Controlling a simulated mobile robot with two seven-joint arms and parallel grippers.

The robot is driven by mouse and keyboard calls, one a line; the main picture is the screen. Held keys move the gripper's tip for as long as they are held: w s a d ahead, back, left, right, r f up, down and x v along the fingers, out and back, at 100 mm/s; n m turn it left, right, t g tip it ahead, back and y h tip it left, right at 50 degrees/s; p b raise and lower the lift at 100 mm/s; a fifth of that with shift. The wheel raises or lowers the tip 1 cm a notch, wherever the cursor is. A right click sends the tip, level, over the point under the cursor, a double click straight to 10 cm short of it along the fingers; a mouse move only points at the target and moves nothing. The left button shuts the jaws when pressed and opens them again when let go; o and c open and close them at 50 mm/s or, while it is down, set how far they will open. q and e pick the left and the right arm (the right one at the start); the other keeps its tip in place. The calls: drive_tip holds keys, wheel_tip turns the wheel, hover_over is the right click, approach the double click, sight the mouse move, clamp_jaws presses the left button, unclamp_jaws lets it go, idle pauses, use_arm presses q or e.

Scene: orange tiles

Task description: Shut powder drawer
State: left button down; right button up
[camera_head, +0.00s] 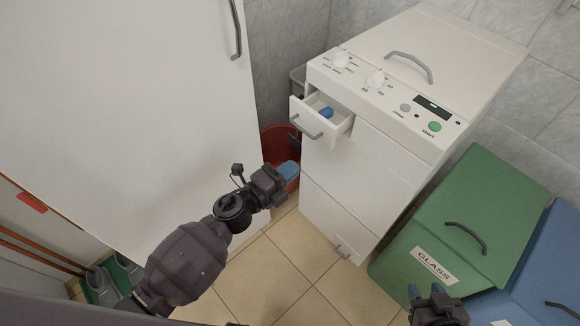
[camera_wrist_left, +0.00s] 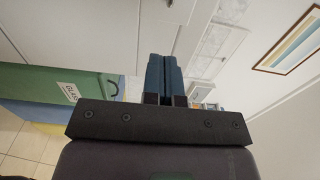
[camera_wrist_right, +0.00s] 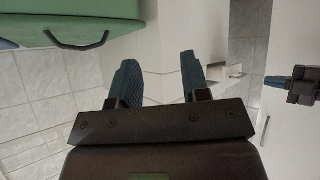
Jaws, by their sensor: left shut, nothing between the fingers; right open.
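The powder drawer (camera_head: 322,121) sticks out of the upper front left of the white washing machine (camera_head: 365,165). It has a grey handle (camera_head: 306,126), and a blue item (camera_head: 326,112) lies inside. My left gripper (camera_head: 288,171) is shut and empty, below and a little left of the drawer, apart from it. Its closed fingers also show in the left wrist view (camera_wrist_left: 165,78). My right gripper (camera_head: 428,294) is open and empty, low in front of the green bin. Its spread fingers show in the right wrist view (camera_wrist_right: 160,80).
A green bin (camera_head: 475,205) labelled GLASS and a blue bin (camera_head: 555,255) stand right of the machine. A red bucket (camera_head: 275,148) stands behind my left gripper. A tall white cabinet (camera_head: 130,100) fills the left. Tiled floor (camera_head: 265,275) is clear in front.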

sight(329, 141)
use_arm(q)
drive_tip(key=b+x, duration=0.1)
drive_tip(key=x, duration=0.8)
drive_tip(key=shift+w+d+f, duration=0.15)
drive_tip(key=shift+w+d, duration=0.5)
drive_tip(key=shift+w, duration=0.05)
drive_tip(key=shift+w+d, duration=0.1)
drive_tip(key=shift+w+d+b, duration=0.15)
drive_tip(key=shift+w+b, duration=0.05)
drive_tip(key=shift+b, duration=0.1)
drive_tip(key=x, duration=0.2)
drive_tip(key=shift+w+d+b, duration=0.3)
drive_tip(key=shift+w+d, duration=0.2)
